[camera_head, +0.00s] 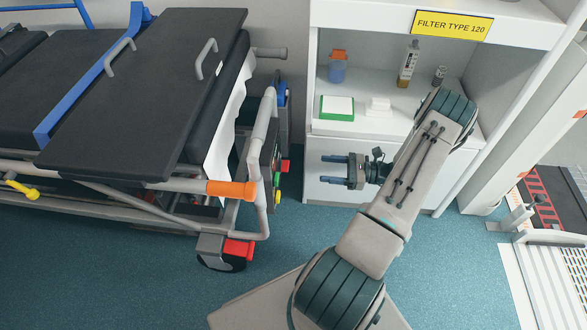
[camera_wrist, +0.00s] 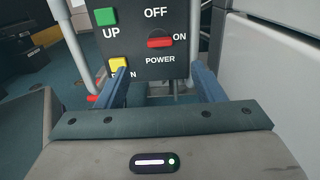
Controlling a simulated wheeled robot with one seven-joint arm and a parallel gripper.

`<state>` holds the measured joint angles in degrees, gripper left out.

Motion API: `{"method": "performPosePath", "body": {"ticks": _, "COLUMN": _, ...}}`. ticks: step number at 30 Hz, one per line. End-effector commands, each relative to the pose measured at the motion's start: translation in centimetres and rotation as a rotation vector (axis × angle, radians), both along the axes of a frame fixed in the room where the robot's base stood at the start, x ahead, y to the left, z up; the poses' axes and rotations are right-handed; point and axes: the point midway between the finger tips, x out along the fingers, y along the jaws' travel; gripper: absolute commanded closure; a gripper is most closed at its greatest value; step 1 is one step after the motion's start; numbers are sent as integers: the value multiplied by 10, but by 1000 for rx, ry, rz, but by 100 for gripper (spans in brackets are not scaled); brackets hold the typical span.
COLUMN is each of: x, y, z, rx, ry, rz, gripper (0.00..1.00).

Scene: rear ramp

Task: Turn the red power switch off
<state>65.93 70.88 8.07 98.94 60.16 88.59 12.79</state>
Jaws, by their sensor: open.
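The red power switch (camera_wrist: 160,42) is on a dark control panel (camera_wrist: 147,72) in the wrist view. Its handle lies roughly horizontal, level with the word ON at its right; OFF is printed above. A green UP button (camera_wrist: 105,16) and a yellow button (camera_wrist: 118,64) are at the panel's left. My gripper (camera_wrist: 162,75) is open, its blue fingers apart, below the switch in the picture and not visibly touching it. In the head view my gripper (camera_head: 325,169) points left at the panel (camera_head: 268,165), seen nearly edge-on at the stretcher's end, with a gap between.
The stretcher (camera_head: 130,90) with its metal frame fills the left. An orange handle (camera_head: 231,189) and a red-pedalled wheel (camera_head: 222,255) stick out near the panel. A white cabinet (camera_head: 350,196) with shelf items stands behind my gripper. Blue floor (camera_head: 150,270) is open in front.

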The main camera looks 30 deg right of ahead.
Motion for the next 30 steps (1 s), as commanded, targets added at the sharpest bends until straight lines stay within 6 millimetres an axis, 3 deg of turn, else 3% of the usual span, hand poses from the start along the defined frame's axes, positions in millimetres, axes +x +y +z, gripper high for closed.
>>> {"method": "performPosePath", "body": {"ticks": 15, "x": 52, "y": 78, "z": -1, "rx": -2, "ry": 0, "rz": 5, "gripper": 38}}
{"method": "performPosePath", "body": {"ticks": 21, "x": 62, "y": 92, "z": 0, "rx": -2, "ry": 0, "rz": 5, "gripper": 38}}
{"method": "performPosePath", "body": {"ticks": 30, "x": 63, "y": 94, "z": 1, "rx": -3, "ry": 1, "rz": 4, "gripper": 38}}
